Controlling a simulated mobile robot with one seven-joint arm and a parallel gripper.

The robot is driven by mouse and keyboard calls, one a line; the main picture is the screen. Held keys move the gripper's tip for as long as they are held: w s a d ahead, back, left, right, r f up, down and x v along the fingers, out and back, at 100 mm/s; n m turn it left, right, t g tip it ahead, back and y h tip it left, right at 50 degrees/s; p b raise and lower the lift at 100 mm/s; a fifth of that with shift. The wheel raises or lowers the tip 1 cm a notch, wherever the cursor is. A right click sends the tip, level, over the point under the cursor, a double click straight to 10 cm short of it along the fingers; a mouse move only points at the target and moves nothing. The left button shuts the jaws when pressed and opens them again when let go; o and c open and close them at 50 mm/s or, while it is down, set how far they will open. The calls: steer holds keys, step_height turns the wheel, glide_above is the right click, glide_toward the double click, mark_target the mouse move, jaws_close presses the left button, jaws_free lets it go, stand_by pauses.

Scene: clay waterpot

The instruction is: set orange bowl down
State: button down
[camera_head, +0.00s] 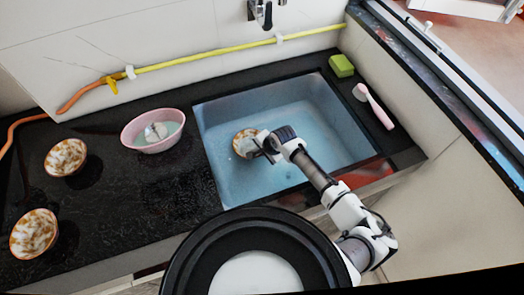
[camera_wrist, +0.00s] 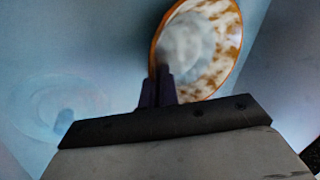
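The orange bowl, white with orange-brown patches and an orange rim, is in the blue sink (camera_head: 228,180). In the head view the bowl (camera_head: 241,143) is at the left side of the basin, partly behind my gripper (camera_head: 262,150). In the wrist view the bowl (camera_wrist: 205,45) is at the upper middle, its open side tilted toward the camera. My gripper's dark fingers (camera_wrist: 158,88) are close together at the bowl's lower left rim and look shut on it. I cannot tell whether the bowl touches the basin floor.
A pink basin (camera_head: 134,142) and two similar patterned bowls (camera_head: 66,157) (camera_head: 34,234) stand on the black counter at left. A green sponge (camera_head: 341,66) and pink brush (camera_head: 378,108) lie right of the sink. A yellow hose (camera_head: 205,55) runs along the wall, below the tap (camera_head: 262,12).

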steer(key=shift+f, duration=0.35)
steer(key=shift+f, duration=0.15)
steer(key=c, duration=1.7)
jaws_free()
steer(key=b+v, duration=0.3)
steer(key=v, duration=0.9)
steer(key=shift+d, duration=0.1)
